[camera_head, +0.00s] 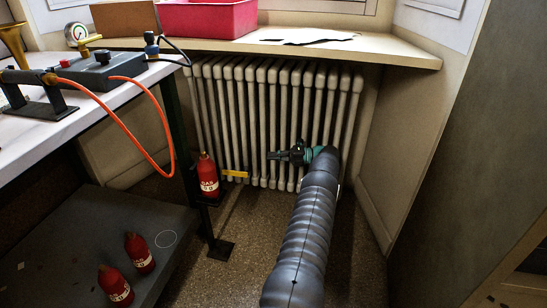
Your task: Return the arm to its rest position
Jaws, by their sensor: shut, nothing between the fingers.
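My gripper (272,155) is a small dark tip at the end of a teal wrist, pointing left in front of the radiator. It is shut and appears empty. My grey ribbed arm reaches up to it from the bottom of the picture. A red gas bottle (207,178) stands upright on a small dark stand, to the left of and a little lower than the gripper in the picture. There is a clear gap between them.
A white radiator (240,110) stands behind my arm under a wooden sill (380,46). At left, a workbench (40,135) carries a gauge and a box with an orange hose (130,135). Two red bottles (140,254) (115,287) are on a low grey platform (65,250).

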